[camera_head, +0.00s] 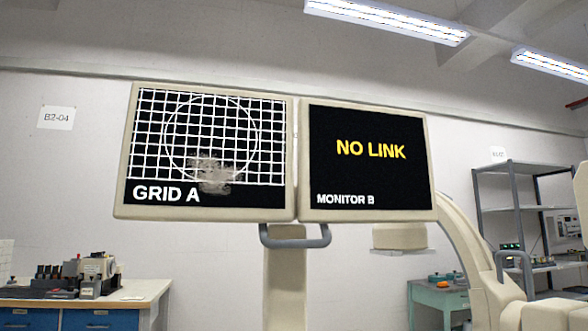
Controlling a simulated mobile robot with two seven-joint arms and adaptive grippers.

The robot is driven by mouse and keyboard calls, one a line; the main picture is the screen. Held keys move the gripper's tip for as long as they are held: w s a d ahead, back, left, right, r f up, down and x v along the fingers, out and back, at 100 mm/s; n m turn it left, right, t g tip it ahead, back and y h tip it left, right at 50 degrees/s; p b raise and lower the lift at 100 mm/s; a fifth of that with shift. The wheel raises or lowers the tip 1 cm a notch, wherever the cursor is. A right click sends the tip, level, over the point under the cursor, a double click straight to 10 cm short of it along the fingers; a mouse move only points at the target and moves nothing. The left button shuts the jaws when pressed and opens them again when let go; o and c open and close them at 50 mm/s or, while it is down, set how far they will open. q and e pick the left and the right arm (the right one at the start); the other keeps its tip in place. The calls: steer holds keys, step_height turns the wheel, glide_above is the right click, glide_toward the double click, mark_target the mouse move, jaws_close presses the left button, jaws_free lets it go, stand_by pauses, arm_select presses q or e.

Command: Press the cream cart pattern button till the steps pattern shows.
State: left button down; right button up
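Two monitors stand side by side on a cream cart column (285,285). The left monitor (207,152) shows a white grid with a circle and the words "GRID A". A greyish smudge covers part of its lower middle. The right monitor (368,160) shows yellow "NO LINK" and the label "MONITOR B". A grey handle (295,240) sits under the monitors. No pattern button is in view, and the lower part of the cart is out of frame. Neither of my grippers is in view.
A workbench (75,303) with equipment stands at the lower left. A cream curved arm (470,250) rises at the right. Behind it are a green table (437,298) and a grey metal shelf (525,208). A pale wall closes off the back.

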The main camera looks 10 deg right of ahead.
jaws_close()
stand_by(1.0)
